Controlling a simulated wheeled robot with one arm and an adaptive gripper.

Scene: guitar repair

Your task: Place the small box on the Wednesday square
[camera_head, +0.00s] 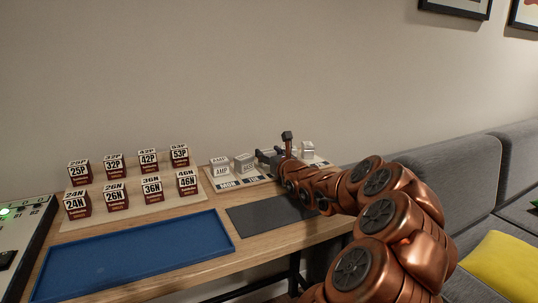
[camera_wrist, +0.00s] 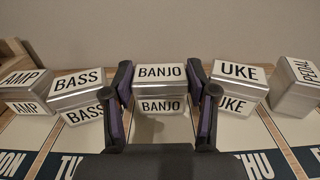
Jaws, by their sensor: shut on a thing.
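The small box marked BANJO (camera_wrist: 161,78) is silver with white labels. It stands between the two purple-padded fingers of my gripper (camera_wrist: 160,92), which is shut on it. The box is above or on the middle square (camera_wrist: 165,128) of the day strip, between the TU and HU squares; I cannot tell whether it touches. This square's label is hidden behind my gripper body. In the head view my gripper (camera_head: 270,157) is over the strip (camera_head: 228,184), and the held box is hidden there.
Silver boxes AMP (camera_wrist: 27,92) and BASS (camera_wrist: 80,92) stand left of the held box, UKE (camera_wrist: 236,85) and PEDAL (camera_wrist: 297,88) right. The head view shows several dark red boxes (camera_head: 152,189), a blue tray (camera_head: 135,258), a dark mat (camera_head: 270,214) and a grey sofa (camera_head: 442,172).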

